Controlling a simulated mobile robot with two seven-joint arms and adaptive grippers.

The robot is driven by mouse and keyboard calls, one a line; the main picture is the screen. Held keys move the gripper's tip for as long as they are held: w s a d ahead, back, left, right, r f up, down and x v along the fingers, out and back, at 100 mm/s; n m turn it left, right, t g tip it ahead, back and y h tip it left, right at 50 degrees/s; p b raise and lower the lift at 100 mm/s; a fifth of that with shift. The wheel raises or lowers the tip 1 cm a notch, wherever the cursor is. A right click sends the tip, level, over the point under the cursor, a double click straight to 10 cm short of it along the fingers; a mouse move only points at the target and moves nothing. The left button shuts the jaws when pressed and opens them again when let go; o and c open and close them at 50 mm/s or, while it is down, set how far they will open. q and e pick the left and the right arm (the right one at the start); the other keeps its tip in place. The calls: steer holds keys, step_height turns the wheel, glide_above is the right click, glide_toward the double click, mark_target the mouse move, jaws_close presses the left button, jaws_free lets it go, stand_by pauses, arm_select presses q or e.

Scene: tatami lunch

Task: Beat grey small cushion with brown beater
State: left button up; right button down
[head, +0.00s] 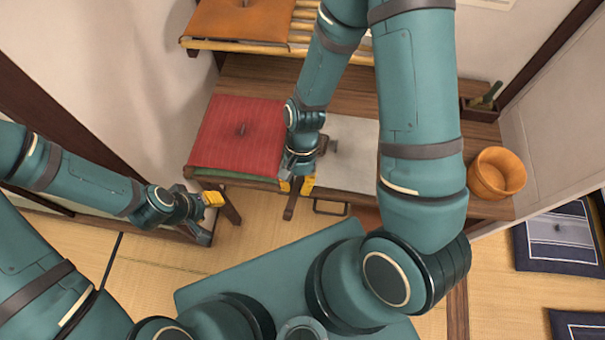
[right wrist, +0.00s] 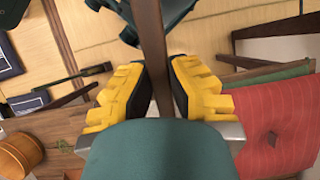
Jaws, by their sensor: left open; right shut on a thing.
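The grey small cushion (head: 352,150) lies flat on the wooden bench, partly hidden behind my right arm. My right gripper (head: 297,185) is shut on a brown handle, taken as the brown beater (head: 291,206), above the bench's front edge. In the right wrist view the beater (right wrist: 151,40) runs up between the yellow fingers of the right gripper (right wrist: 158,85); its head cannot be made out. My left gripper (head: 208,216) is open and empty, left of the bench and in front of the red cushion, away from the grey one.
A red cushion (head: 245,118) lies on a green one (head: 225,173) at the bench's left. An orange pot (head: 497,172) stands at its right end. An orange cushion (head: 240,17) lies on a slatted rack behind. Navy cushions (head: 557,258) lie on the tatami (head: 255,225) at right.

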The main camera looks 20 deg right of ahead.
steer(key=shift+w+a+r, duration=0.1)
steer(key=shift+w+a, duration=0.1)
steer(key=shift+a, duration=0.2)
steer(key=shift+s, duration=0.15)
step_height(320, 180, down, 8)
steer(key=b, duration=0.7)
step_height(320, 180, up, 8)
steer(key=p, duration=0.7)
steer(key=shift+r, duration=0.2)
steer(key=shift+f, duration=0.1)
